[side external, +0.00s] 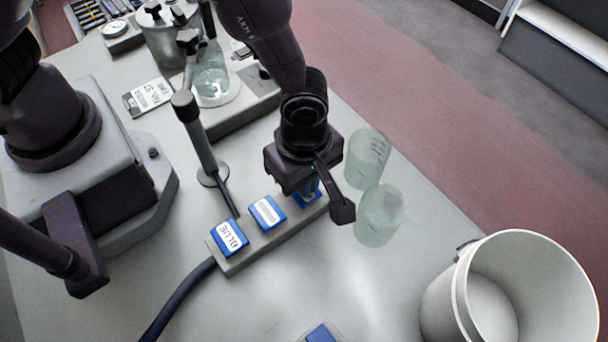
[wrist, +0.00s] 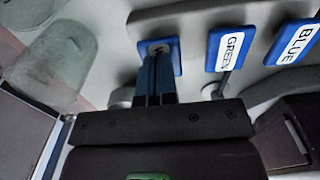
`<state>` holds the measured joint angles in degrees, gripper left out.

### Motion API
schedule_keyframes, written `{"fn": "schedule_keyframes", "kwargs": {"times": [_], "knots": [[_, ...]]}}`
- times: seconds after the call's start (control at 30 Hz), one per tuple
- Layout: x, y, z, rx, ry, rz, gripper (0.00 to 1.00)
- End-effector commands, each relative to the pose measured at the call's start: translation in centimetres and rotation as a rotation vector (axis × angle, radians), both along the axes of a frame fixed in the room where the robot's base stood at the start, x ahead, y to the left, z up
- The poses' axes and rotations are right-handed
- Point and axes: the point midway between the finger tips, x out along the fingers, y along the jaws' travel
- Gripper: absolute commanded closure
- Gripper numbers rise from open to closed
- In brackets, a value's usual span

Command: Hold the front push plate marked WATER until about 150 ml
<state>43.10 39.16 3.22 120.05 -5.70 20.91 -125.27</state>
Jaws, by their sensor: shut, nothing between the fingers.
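My gripper (side external: 308,188) is shut and empty, pointing down at the end plate of a grey bar (side external: 245,262). In the wrist view its fingertips (wrist: 158,58) are together in front of this blue plate (wrist: 174,50); whether they touch it is unclear. The fingers cover the plate's middle, so I cannot read its label. Beside it are plates marked GREEN (wrist: 231,50) and BLUE (wrist: 294,43). No WATER marking is readable. A clear glass vessel (side external: 212,88) stands on the grey unit at the back; its fill level is not readable.
Two clear beakers (side external: 367,158) (side external: 381,215) stand right of my gripper. A white bucket (side external: 455,300) is at lower right, and another blue plate (side external: 320,333) at the bottom edge. A grey post (side external: 200,140) rises behind the bar. A printed card (side external: 149,97) lies at back left.

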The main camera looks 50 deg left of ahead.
Motion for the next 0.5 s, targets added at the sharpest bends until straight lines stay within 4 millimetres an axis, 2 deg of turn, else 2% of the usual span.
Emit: {"fn": "schedule_keyframes", "kwargs": {"times": [0.1, 0.3, 0.5], "knots": [[0.0, 0.0, -0.4, 0.001, 0.002, 0.0, 1.0], [0.0, 0.0, -2.4, 0.001, 0.001, -0.001, 1.0], [-0.1, 0.0, -2.5, 0.0, 0.0, -0.002, 1.0]]}}
